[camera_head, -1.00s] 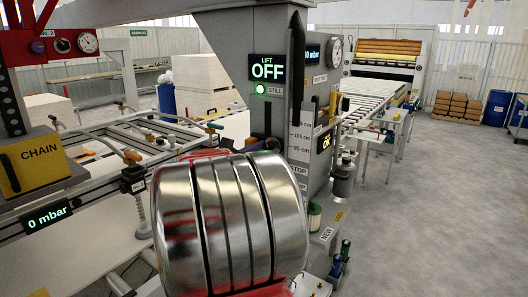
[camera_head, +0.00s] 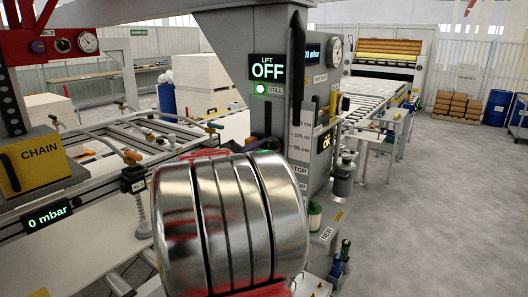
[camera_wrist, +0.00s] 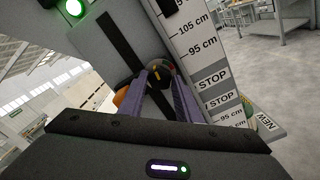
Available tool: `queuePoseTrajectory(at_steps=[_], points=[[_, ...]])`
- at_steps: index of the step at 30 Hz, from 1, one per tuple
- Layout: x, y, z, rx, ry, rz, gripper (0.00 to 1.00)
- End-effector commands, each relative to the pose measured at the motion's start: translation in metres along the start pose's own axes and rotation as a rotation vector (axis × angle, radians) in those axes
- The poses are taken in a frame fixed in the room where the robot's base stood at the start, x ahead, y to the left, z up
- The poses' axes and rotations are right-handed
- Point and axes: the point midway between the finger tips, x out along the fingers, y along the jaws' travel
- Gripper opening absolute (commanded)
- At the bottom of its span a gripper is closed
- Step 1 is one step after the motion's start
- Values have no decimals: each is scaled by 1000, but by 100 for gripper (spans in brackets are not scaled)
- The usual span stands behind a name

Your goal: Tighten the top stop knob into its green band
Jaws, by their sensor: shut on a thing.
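In the wrist view the stop knob (camera_wrist: 158,76) is a small dark round part with coloured marks, on the black slot (camera_wrist: 110,45) of the grey column. My gripper (camera_wrist: 160,84) has its two purple fingers on either side of the knob, shut on it. The fingers cover the knob's sides, and I cannot tell where its pointer stands against the green band. The white height scale (camera_wrist: 197,40) with STOP labels runs just right of the fingers. In the head view my own shiny arm link hides most of the gripper and knob.
The lift display (camera_head: 267,68) reads OFF, with a green STILL lamp (camera_head: 261,89) below it. A green-and-white part (camera_head: 314,216) stands near the NEW label (camera_head: 326,234). The suction frame (camera_head: 105,135) is at left; open floor lies right.

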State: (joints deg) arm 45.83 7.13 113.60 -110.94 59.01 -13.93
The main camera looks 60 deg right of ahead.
Motion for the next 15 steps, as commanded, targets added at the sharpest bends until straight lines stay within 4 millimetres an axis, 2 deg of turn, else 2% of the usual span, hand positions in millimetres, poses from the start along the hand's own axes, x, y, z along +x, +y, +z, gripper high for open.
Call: queuePoseTrajectory(at_steps=[6,15], points=[[0,-1,0,120,1,-1,8],[0,-1,0,181,1,-1,8]])
